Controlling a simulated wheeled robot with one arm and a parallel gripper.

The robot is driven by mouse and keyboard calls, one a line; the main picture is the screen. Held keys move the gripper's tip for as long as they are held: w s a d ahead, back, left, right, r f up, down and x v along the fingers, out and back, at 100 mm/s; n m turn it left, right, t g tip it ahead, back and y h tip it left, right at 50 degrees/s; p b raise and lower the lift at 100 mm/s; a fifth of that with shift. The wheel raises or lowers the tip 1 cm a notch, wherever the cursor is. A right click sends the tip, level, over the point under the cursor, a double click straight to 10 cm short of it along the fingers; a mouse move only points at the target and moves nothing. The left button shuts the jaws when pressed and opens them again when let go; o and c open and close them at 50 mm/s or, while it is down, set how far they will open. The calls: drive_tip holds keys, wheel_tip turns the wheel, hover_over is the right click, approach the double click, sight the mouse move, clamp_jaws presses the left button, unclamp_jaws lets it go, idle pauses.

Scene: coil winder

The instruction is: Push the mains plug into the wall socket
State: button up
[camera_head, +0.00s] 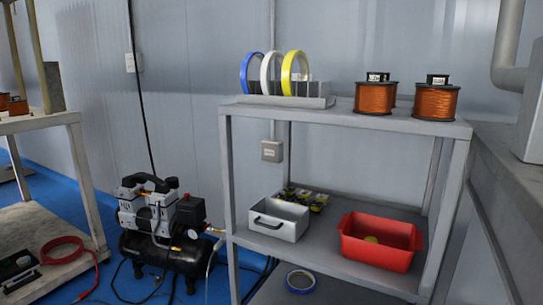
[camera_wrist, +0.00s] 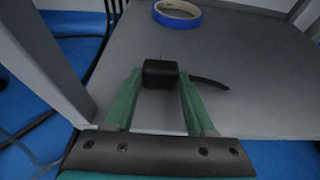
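The mains plug (camera_wrist: 160,72) looks like a black block with a dark cable stub trailing right behind a finger. It sits between the green fingertips of my gripper (camera_wrist: 160,80), which appear to touch it on both sides. My gripper is over a grey shelf board in the wrist view and is not seen in the head view. In the head view, a grey wall box (camera_head: 271,150) hangs below a conduit behind the rack. A pale wall plate (camera_head: 134,62) is further left. I cannot tell which is the socket, and no holes are clear.
The grey rack (camera_head: 228,170) stands before the wall, its posts near the grey box. Its shelves hold copper coils (camera_head: 376,97), a metal bin (camera_head: 279,218), a red bin (camera_head: 380,242) and blue tape (camera_head: 300,281). A compressor (camera_head: 165,230) stands left.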

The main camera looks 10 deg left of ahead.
drive_tip(key=c, duration=0.7)
drive_tip(key=shift+r+p, duration=1.2)
drive_tip(key=shift+r, duration=1.35)
